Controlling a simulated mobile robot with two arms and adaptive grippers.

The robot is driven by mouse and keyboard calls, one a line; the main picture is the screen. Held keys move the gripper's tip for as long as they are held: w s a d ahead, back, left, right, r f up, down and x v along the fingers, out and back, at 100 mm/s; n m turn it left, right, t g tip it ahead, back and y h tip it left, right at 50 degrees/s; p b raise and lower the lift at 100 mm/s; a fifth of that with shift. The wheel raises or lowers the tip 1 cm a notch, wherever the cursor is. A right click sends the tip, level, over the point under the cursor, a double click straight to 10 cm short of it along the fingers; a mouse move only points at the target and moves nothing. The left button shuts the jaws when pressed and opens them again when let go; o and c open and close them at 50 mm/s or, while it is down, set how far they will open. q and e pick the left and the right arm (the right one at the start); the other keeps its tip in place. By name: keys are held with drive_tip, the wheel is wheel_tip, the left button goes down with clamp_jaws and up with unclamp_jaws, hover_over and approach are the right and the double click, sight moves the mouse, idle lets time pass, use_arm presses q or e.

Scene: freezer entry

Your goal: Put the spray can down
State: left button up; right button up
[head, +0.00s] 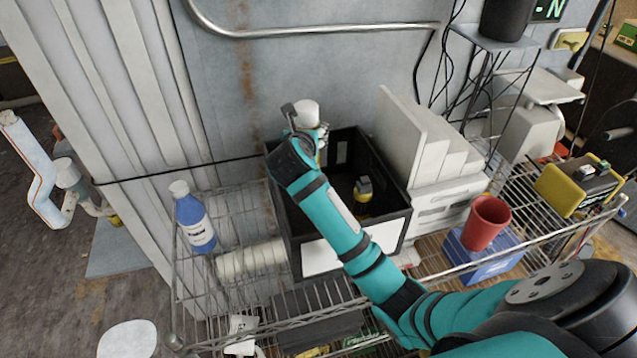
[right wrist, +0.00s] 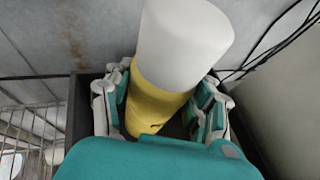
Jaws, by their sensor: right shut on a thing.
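The spray can (right wrist: 165,90) has a white cap and a yellow body and stands nearly upright in the right wrist view. My right gripper (right wrist: 158,108) is shut around its yellow body, with a finger on each side. In the head view the can's white cap (head: 306,112) shows above the gripper, and the rest is mostly hidden by my arm. The can is held over the back left part of a black crate (head: 402,222) on the wire shelf. The lower end of the can is hidden. My left gripper is not in view.
A small yellow and dark object (head: 363,188) is inside the crate, whose visible floor is otherwise largely free. A blue bottle (head: 193,219) stands left of it. White panels (head: 420,140) stand close on its right, near a red cup (head: 485,222). The wall is close behind.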

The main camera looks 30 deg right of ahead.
drive_tip(key=f, duration=0.2)
drive_tip(key=shift+d+f+p, duration=0.2)
drive_tip(key=shift+f+p, duration=0.1)
drive_tip(key=shift+f, duration=0.05)
wheel_tip(320, 180, down, 4)
drive_tip(key=shift+a+r+p, duration=0.1)
drive_tip(key=shift+p, duration=0.45)
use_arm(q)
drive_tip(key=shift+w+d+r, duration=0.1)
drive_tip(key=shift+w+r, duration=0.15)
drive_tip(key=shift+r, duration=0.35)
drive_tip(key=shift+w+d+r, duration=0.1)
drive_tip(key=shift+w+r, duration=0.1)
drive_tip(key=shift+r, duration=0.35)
use_arm(e)
drive_tip(key=shift+f, duration=0.4)
drive_tip(key=shift+f+b, duration=0.5)
drive_tip(key=shift+f, duration=0.15)
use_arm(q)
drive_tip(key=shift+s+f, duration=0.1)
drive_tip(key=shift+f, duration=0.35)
use_arm(e)
drive_tip(key=o, duration=1.5)
drive_tip(key=shift+s, duration=0.1)
drive_tip(key=shift+r, duration=0.1)
